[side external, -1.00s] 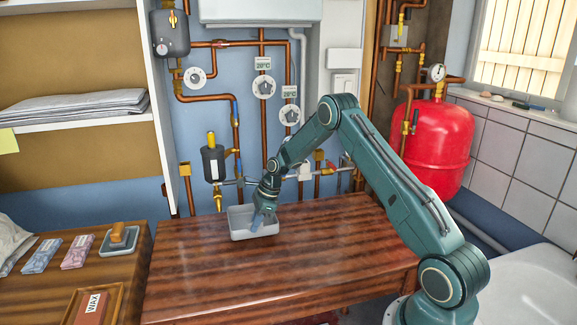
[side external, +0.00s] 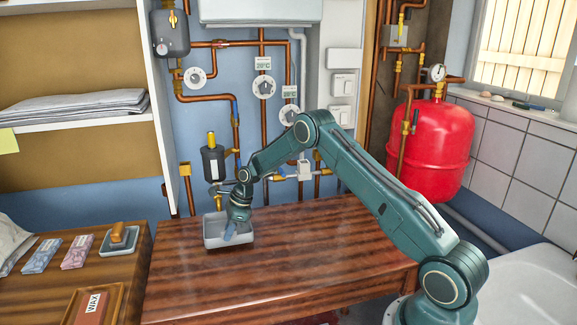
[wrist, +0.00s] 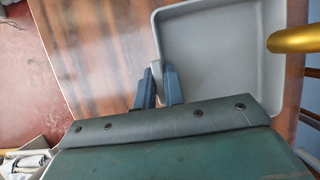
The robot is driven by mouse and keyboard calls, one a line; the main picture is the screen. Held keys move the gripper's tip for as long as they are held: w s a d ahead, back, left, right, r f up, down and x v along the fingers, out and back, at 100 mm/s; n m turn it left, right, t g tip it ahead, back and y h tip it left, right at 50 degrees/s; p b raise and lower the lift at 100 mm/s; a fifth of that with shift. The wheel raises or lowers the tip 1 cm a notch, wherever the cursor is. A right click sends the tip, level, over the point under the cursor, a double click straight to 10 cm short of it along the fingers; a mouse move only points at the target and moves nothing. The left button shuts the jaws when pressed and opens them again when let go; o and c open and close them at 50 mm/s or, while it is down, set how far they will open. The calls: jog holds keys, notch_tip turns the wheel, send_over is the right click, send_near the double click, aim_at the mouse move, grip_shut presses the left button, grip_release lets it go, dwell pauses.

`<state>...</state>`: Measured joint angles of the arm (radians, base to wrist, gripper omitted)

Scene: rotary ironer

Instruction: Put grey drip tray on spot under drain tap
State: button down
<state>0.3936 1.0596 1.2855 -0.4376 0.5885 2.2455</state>
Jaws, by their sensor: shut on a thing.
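The grey drip tray (side external: 213,241) is a shallow open box over the left back part of the wooden worktop (side external: 300,255). I cannot tell whether it rests on the wood or hangs just above it. My gripper (side external: 229,237) is shut on the tray's rim. The wrist view shows the blue fingers (wrist: 157,84) on either side of the near left wall of the tray (wrist: 215,60). The brass drain tap (wrist: 295,39) reaches over the tray's right side there. In the side view, the dark drain vessel (side external: 212,162) hangs above and behind the tray. The marked spot is not visible.
Copper pipes and valves (side external: 236,130) line the wall behind the tray. A red tank (side external: 430,150) stands at the right. A lower side table with soaps and a wax box (side external: 95,303) is at the left. The front and right of the worktop are clear.

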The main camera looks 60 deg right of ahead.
jog(key=shift+f, duration=0.85)
jog(key=shift+f, duration=0.15)
jog(key=c, duration=1.5)
grip_release()
jog(key=v, duration=1.2)
jog(key=shift+w, duration=0.1)
